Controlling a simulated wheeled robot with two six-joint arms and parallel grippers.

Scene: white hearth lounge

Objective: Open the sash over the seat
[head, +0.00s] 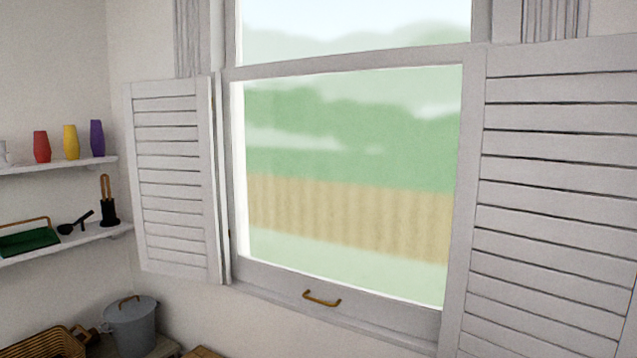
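The lower window sash (398,295) is a white frame around a large pane. It sits down on the sill, and its top rail meets the upper sash (350,58). A brass pull handle (322,299) is fixed to the middle of its bottom rail. The seat under the window is not clearly in view; only a small brown wooden edge (203,352) shows at the bottom. Neither of my grippers is in view.
Louvred shutters stand folded open at left (170,180) and right (560,200). Left wall shelves hold red (41,147), yellow (71,142) and purple (97,138) vases, a green dustpan (30,241) and a black holder (108,211). A lidded grey bucket (131,327) and wicker basket (45,345) stand below.

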